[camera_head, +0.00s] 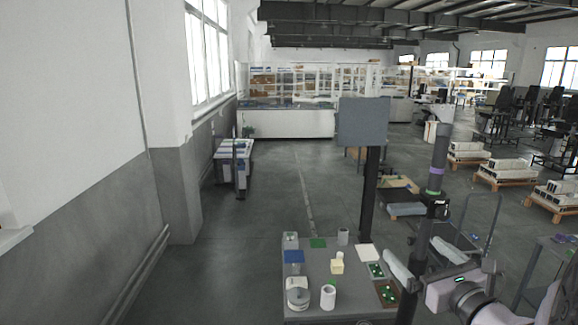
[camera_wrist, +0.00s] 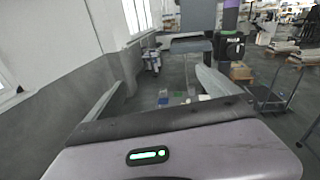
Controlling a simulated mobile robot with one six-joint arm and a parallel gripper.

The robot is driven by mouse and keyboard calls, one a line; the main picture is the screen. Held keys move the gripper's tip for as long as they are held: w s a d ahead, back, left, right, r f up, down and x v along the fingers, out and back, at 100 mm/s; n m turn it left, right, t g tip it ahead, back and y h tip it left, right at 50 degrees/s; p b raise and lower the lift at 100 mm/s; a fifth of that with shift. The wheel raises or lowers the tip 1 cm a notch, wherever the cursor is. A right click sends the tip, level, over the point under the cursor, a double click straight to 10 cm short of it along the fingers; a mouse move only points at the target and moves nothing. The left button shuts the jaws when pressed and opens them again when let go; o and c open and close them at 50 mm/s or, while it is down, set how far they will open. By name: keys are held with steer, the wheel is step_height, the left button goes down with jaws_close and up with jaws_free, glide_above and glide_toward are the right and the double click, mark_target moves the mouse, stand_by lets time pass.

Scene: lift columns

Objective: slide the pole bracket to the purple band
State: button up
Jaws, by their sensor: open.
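The pole bracket (camera_head: 437,207) is a black clamp with a white label, around the upright pole (camera_head: 439,148) right of centre in the head view. It also shows at upper right in the wrist view (camera_wrist: 228,47). The purple band (camera_head: 436,170) circles the pole above the bracket, with a gap between them. In the wrist view, purple (camera_wrist: 231,4) shows at the top edge. My gripper (camera_head: 410,246) is open, below and apart from the bracket. In the wrist view, its spread fingers (camera_wrist: 160,76) have nothing between them, and the bracket lies beyond the right finger, up and right.
A table (camera_head: 312,312) below holds a white round device (camera_head: 298,293), a white cylinder (camera_head: 328,297), green boards and small boxes. A black post with a grey panel (camera_head: 363,122) stands left of the pole. A cart (camera_head: 480,222) stands to the right. Open floor lies left.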

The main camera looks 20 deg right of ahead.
mark_target(409, 212)
steer(key=d+r+m+h, duration=0.1)
steer(key=d+m+h, duration=0.2)
steer(key=d, duration=0.2)
steer(key=p+x, duration=0.4)
steer(key=x, duration=1.2)
steer(key=shift+s, duration=0.1)
